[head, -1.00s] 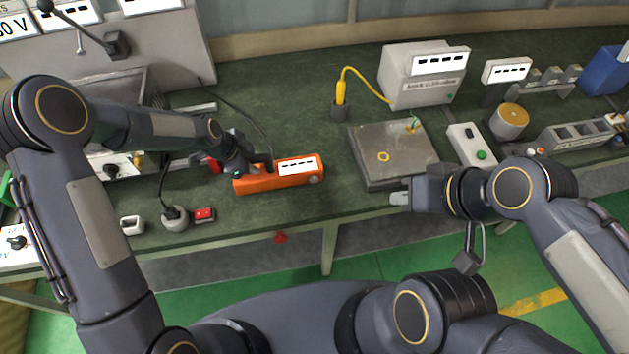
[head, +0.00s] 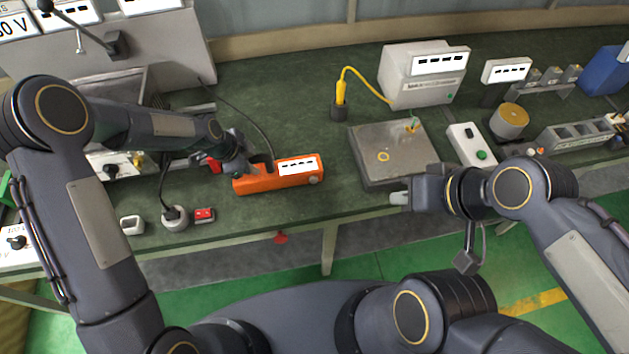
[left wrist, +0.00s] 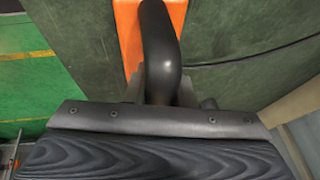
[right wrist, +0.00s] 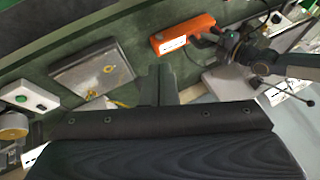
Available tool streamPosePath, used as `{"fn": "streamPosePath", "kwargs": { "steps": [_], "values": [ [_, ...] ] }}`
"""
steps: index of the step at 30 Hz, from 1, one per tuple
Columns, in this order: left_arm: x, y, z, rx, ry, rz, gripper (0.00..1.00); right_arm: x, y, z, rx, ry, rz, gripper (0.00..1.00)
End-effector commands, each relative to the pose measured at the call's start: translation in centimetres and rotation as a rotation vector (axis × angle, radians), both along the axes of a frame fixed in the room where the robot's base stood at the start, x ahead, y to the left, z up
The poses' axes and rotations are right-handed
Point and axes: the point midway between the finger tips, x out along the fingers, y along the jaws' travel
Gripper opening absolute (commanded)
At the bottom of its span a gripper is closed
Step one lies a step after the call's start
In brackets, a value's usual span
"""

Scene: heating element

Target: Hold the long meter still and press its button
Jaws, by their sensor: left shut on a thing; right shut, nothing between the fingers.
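The long orange meter (head: 278,181) lies on the green bench, left of centre in the head view, with its white display facing up and a round grey knob or button (head: 314,180) at its right end. My left gripper (head: 248,168) is shut on the meter's left end. In the left wrist view the orange body (left wrist: 128,40) shows behind a dark curved part. My right gripper (head: 400,198) is shut and empty, near the bench's front edge, beside the grey plate and well right of the meter. The meter also shows in the right wrist view (right wrist: 182,36).
A grey metal plate box (head: 390,180) stands right of the meter. A grey instrument (head: 424,90) with a yellow cable stands behind it. A small red block (head: 204,215) and a round socket (head: 174,218) lie front left. Bench between meter and plate is clear.

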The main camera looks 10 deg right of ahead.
Motion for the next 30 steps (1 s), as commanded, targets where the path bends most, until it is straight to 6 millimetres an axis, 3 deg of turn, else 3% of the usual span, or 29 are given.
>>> {"fn": "streamPosePath", "kwargs": {
  "steps": [11,22,30],
  "values": [
    [0.0,0.0,0.1,-0.001,-0.001,0.0,0.0,0.1,-0.1,-0.7,-0.034,0.04,0.038,0.0],
    [0.0,0.0,0.1,-0.001,-0.002,0.001,0.0,0.9,-1.9,-6.8,-0.428,0.362,0.436,0.0],
    [0.0,0.0,0.1,-0.001,-0.001,0.0,0.0,3.4,-3.3,-10.6,-0.803,0.533,0.808,0.0]
  ]
}}
